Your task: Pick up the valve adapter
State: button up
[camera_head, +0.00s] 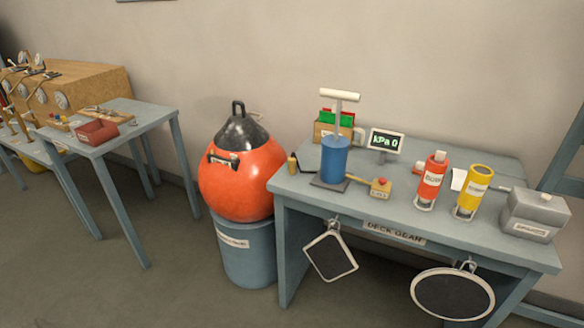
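No part is clearly marked as the valve adapter. A small brass-yellow cylinder (292,164) stands at the left back edge of the deck gear table (420,229), beside a blue hand pump (335,160); it may be the adapter, but it is too small to be sure. My gripper is not in view.
An orange buoy (238,185) rests on a blue drum (247,258) left of the table. A kPa display (387,141), red pump (432,180), yellow pump (473,191) and grey box (536,213) stand on the table. Another table (152,114) is at left. Floor in front is clear.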

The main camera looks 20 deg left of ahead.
aim_at(291, 162)
jog(key=i+j, duration=0.2)
jog(key=j, duration=0.3)
jog(key=i+j, duration=0.2)
jog(key=j, duration=0.25)
jog(key=i+j, duration=0.2)
jog(key=j, duration=0.3)
jog(key=i+j, duration=0.2)
jog(key=j, duration=0.25)
jog(key=i+j+z, duration=0.1)
jog(key=i+j, duration=0.15)
jog(key=j, duration=0.25)
jog(key=i+j, duration=0.15)
jog(key=j, duration=0.35)
jog(key=i+j, duration=0.2)
jog(key=j, duration=0.3)
jog(key=i+j, duration=0.2)
jog(key=j, duration=0.25)
